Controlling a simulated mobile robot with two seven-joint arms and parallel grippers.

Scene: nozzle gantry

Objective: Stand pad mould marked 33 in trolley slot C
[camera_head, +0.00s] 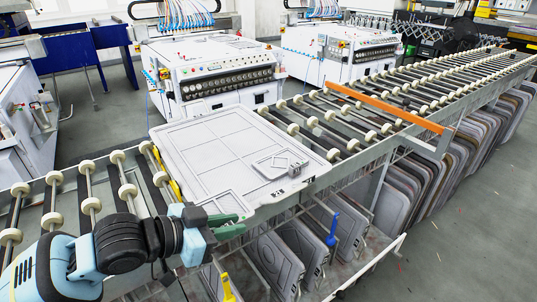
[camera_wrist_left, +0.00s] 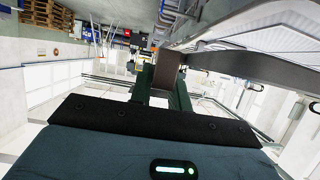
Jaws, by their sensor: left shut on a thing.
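A large pale grey pad mould (camera_head: 207,147) with raised panels lies roughly flat on the roller conveyor. Its near edge hangs over the conveyor's front side, and the marks on that edge are too small to read. My left gripper (camera_head: 237,226) is at the mould's near left corner, its green fingers pointing right. In the left wrist view, the fingers (camera_wrist_left: 165,88) are shut on a dark part at the mould's edge, and the mould's rim (camera_wrist_left: 235,62) stretches away to the right. The trolley (camera_head: 381,264) stands below the conveyor's front; its slot letters cannot be read. My right gripper is out of view.
Several grey moulds (camera_head: 273,262) stand upright in the trolley. A blue clip (camera_head: 333,229) and a yellow clip (camera_head: 228,288) stick up there. An orange bar (camera_head: 385,107) crosses the conveyor farther along. White machines (camera_head: 213,75) stand behind. The floor at right is clear.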

